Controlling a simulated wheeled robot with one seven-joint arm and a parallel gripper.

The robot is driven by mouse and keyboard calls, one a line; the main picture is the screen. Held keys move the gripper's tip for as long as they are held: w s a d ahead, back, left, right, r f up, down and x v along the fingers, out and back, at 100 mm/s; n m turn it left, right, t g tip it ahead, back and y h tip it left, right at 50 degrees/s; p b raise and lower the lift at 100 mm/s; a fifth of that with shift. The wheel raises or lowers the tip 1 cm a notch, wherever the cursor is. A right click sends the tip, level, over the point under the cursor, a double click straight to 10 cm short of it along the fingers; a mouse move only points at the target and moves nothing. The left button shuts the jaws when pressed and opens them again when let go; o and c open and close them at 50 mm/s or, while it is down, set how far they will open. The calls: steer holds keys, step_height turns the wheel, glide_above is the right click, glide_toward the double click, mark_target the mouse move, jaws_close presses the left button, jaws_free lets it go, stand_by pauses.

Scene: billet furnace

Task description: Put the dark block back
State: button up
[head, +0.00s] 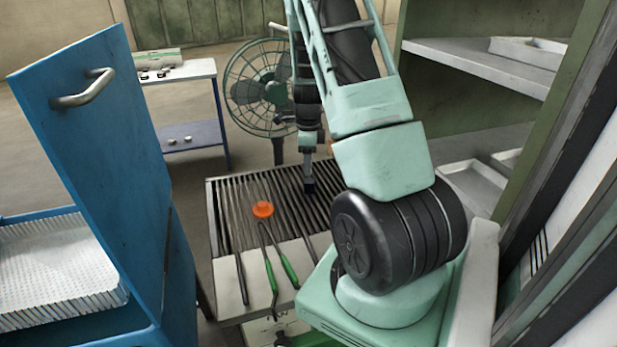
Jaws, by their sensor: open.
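My gripper (309,186) points down over the right part of a slatted metal grate (228,215). It is seen nearly side-on, and its jaws are open. A small dark patch shows at its lower end, just above or at the slats. I cannot tell whether this is the fingertips or the dark block between them. No other dark block can be made out. A glowing orange round billet (263,209) lies on the grate, to the left of and nearer than my gripper.
Green-handled tongs (288,270) and rods lie across the grate's near edge. A blue furnace (110,150) with its door standing up and a pale ribbed bed (55,265) is at left. Shelves (480,65) with trays stand right. A fan (258,90) and small table (180,70) stand behind.

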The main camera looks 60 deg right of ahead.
mark_target(309, 181)
step_height(309, 181, up, 5)
steer(key=w+a+r+n, duration=0.2)
steer(key=a+n, duration=0.3)
steer(key=a, duration=0.5)
steer(key=w+a+r+n+y, duration=0.1)
steer(key=w+a+n, duration=0.1)
steer(key=a+n, duration=0.6)
steer(key=w+a+r+n, duration=0.2)
steer(key=a+n, duration=0.1)
steer(key=a, duration=0.9)
steer(key=s+a+r+n, duration=0.2)
steer(key=s+a+n, duration=0.5)
steer(key=a+n, duration=0.45)
steer(key=s+a+n, duration=0.9)
steer(key=s+n, duration=0.2)
steer(key=s, duration=0.2)
steer(key=shift+s+a, duration=0.35)
steer(key=shift+a, duration=0.05)
